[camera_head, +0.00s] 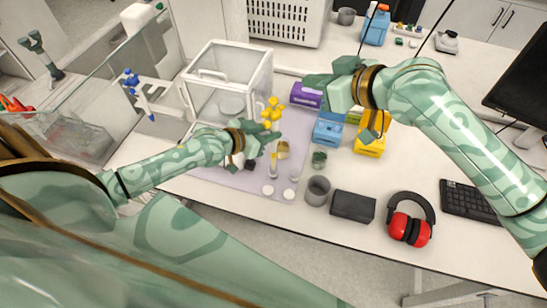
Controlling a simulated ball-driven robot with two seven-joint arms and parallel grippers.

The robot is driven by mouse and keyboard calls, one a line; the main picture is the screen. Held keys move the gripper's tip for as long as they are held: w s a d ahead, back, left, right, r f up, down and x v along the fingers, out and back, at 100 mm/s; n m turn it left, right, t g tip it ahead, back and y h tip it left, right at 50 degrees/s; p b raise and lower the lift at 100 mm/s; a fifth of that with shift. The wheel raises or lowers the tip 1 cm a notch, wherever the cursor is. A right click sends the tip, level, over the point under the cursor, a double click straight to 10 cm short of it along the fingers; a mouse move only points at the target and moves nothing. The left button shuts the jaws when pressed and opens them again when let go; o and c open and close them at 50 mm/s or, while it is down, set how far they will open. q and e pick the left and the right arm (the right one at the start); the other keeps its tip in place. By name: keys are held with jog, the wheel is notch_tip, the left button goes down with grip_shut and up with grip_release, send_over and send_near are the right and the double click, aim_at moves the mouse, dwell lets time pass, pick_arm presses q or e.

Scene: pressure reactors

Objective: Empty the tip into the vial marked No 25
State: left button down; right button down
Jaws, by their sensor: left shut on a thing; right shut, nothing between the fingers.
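My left gripper (268,142) is shut on a yellow pipette (272,112). The pipette is about upright, its yellow top above the fingers and its pale lower end (273,170) pointing down over the lilac mat (222,178). Small vials with white tops stand near the mat's front edge, one left (268,190) and one right (289,194). I cannot read any number on them, so I cannot tell which is No 25. Whether the tip touches or enters a vial is too small to tell. My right gripper (322,86) is shut and empty, above the purple box (306,95).
A glass-walled balance (228,78) stands behind my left gripper. Blue (328,130) and yellow (369,140) boxes stand to the right. A grey cup (317,189), dark box (353,206) and red earmuffs (411,222) line the front. A blue-topped pipette stand (140,88) is left.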

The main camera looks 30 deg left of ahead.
aim_at(268, 120)
pick_arm(q)
notch_tip(268, 120, up, 7)
jog(key=p, duration=0.7)
jog(key=shift+f, duration=0.45)
